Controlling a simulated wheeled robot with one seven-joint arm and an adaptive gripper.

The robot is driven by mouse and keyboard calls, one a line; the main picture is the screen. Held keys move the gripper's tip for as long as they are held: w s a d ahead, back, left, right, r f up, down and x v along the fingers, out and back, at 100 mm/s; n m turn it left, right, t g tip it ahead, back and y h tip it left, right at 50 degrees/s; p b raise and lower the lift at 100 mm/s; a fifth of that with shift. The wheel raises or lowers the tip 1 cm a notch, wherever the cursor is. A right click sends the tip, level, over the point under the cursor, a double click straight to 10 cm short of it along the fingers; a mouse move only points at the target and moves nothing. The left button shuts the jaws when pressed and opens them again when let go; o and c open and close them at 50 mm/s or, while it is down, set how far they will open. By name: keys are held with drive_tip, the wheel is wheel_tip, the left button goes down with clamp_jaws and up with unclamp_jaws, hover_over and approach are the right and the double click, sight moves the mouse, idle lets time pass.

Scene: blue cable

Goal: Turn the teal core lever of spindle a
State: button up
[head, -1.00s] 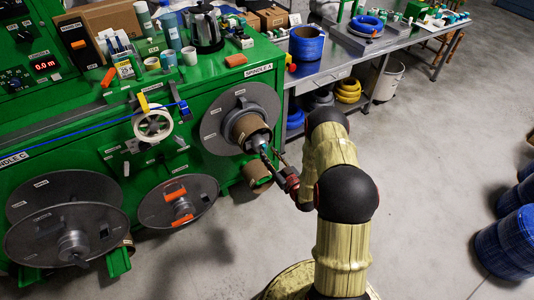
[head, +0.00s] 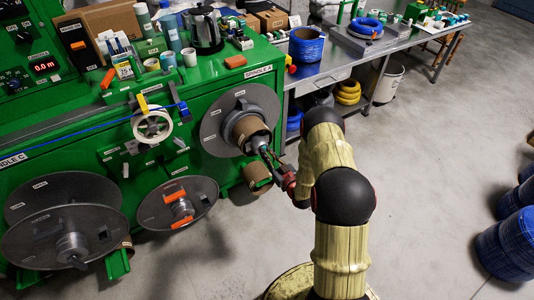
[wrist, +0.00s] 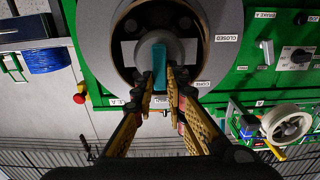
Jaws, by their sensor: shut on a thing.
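Spindle A's grey disc (head: 212,132) stands on the front of the green machine, with a brown core (head: 250,126) at its middle. The teal lever (wrist: 159,68) shows in the wrist view in front of the grey hub, upright in the picture. My gripper (wrist: 161,84) has its two fingers on either side of the lever's lower end and is shut on it. In the head view my gripper (head: 267,154) reaches the front of the core, and the lever cannot be made out there.
An orange-handled spindle (head: 182,206) and large grey discs (head: 36,242) sit lower left on the machine. A metal workbench (head: 322,76) stands behind to the right. A red emergency button (wrist: 80,97) is left of the spindle in the wrist view.

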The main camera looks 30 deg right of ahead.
clamp_jaws()
drive_tip(key=m, duration=0.6)
drive_tip(key=d+f+m, duration=0.1)
drive_tip(key=m, duration=0.5)
drive_tip(key=d+f+m, duration=0.1)
drive_tip(key=m, duration=0.4)
drive_tip(key=shift+m, duration=0.4)
idle(0.3)
drive_tip(key=o, duration=0.7)
unclamp_jaws()
drive_tip(key=shift+o, duration=0.2)
